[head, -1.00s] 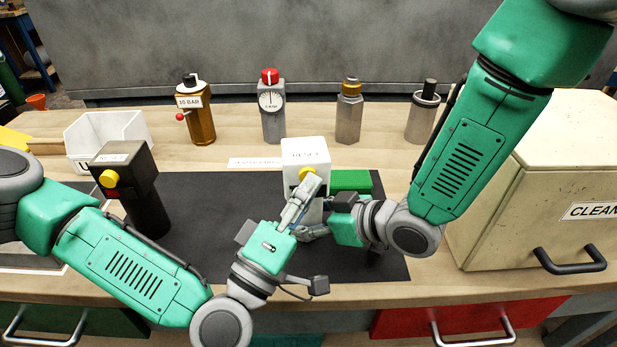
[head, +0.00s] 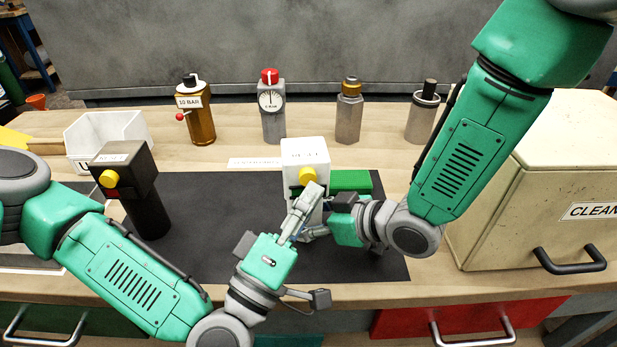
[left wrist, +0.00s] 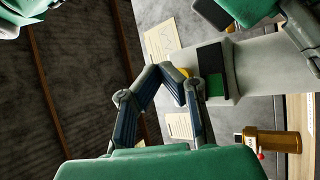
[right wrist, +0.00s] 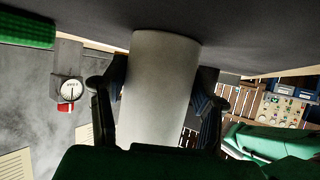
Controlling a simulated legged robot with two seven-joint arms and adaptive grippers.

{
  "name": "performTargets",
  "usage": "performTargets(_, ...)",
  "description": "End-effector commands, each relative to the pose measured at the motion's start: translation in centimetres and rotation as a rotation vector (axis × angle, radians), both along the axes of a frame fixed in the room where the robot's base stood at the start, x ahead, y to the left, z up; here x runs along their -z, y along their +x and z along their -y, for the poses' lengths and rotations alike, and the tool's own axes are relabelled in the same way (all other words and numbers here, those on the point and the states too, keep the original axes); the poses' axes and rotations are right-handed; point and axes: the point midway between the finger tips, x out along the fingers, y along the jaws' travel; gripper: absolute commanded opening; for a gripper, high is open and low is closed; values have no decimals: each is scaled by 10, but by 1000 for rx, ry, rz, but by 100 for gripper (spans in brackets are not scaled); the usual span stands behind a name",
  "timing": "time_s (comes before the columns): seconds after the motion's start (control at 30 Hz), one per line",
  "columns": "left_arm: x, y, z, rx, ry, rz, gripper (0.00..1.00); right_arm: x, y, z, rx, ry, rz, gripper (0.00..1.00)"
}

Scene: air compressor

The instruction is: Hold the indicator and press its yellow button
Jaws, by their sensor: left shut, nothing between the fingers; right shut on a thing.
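The white indicator (head: 305,152) stands upright on the dark mat, with its yellow button (head: 308,175) facing me. Its pale body (right wrist: 158,85) is between the fingers of my right gripper (right wrist: 160,100), which is shut on it. In the head view that gripper (head: 318,230) is partly hidden. My left gripper (head: 311,190) is shut and empty, its tips just below the button. In the left wrist view my closed fingertips (left wrist: 166,74) are close to the yellow button (left wrist: 184,72), partly covering it, beside a dark panel with a green patch (left wrist: 215,86). Contact cannot be told.
A dark box on a post (head: 125,165) with another yellow button stands at left. A green block (head: 350,181) lies behind my right gripper. Several fittings, including a gauge (head: 271,105), line the back. A cream cabinet (head: 520,200) stands right. The mat (head: 220,225) has free room.

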Motion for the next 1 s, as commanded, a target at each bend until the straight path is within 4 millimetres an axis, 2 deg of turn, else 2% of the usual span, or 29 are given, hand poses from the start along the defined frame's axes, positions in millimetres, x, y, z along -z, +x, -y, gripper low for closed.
performTargets(0.2, 0, -4, 1, 3, -1, -1, 0, 1, 0, 0, 0, -1, -2, 31)
performTargets(0.7, 0, -48, 5, 3, -1, -1, 0, 1, 0, 0, 0, -1, -2, 31)
performTargets(1.0, 0, -50, 5, 1, 0, 0, 0, 1, 0, 0, 1, -1, -3, 31)
